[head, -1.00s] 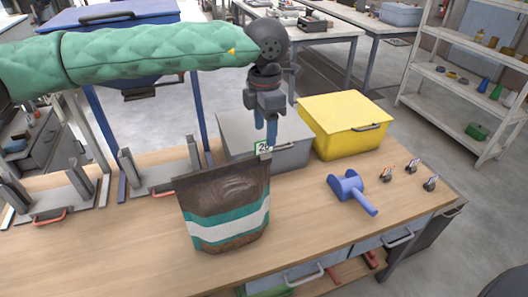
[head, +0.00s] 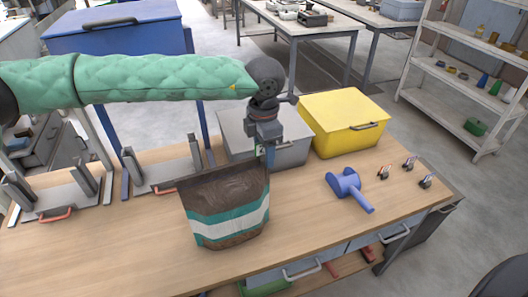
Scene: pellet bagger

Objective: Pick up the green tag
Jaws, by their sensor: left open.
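The small green-edged tag (head: 259,150) stands at the top right corner of the brown, white and teal bag (head: 226,213). Most of it is hidden by my left gripper, and only a thin strip shows. The bag stands upright on the wooden bench. My right gripper is out of view.
A grey box (head: 290,152) is close behind the gripper, and a yellow box (head: 343,125) stands to its right. A blue tool (head: 349,190) and several small clamps (head: 408,164) lie on the bench's right. Metal stands (head: 160,178) are at left. The bench front is clear.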

